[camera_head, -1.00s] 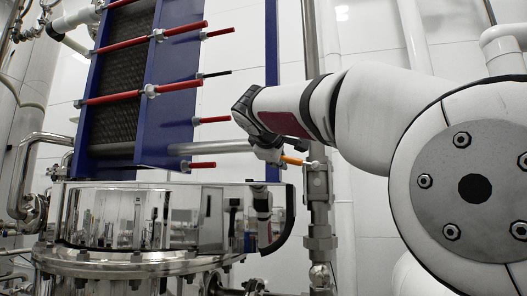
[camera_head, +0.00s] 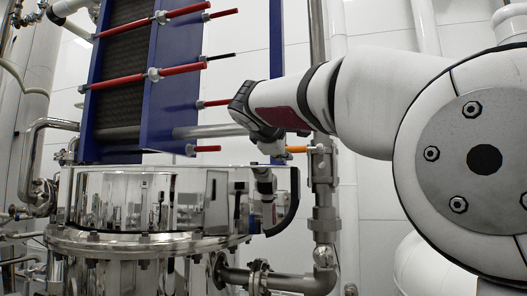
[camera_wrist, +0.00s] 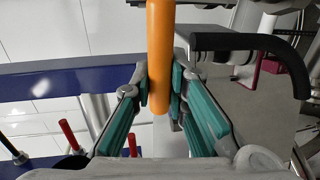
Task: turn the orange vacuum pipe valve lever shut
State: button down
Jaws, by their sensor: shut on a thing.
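The orange valve lever (camera_head: 297,149) sticks out to the left from the metal valve (camera_head: 323,168) on the vertical pipe. It lies about level in the head view. My gripper (camera_head: 277,148) is at the lever's free left end, its fingers partly hidden under the wrist. In the wrist view the orange lever (camera_wrist: 160,45) runs down from the top edge. Its rounded end sits between the teal-padded fingers of my gripper (camera_wrist: 160,88), which are shut on it.
A blue frame (camera_head: 175,90) with red rods (camera_head: 180,68) rises at the left. The vertical pipe (camera_head: 318,60) runs close behind my arm.

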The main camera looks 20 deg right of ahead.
jog(key=c, duration=1.6)
grip_release()
jog(key=shift+f, duration=0.15)
jog(key=shift+o, duration=0.2)
jog(key=shift+s, duration=0.1)
jog(key=shift+s+a+r, duration=0.2)
jog(key=v, duration=1.1)
jog(key=shift+s+a+f, duration=0.1)
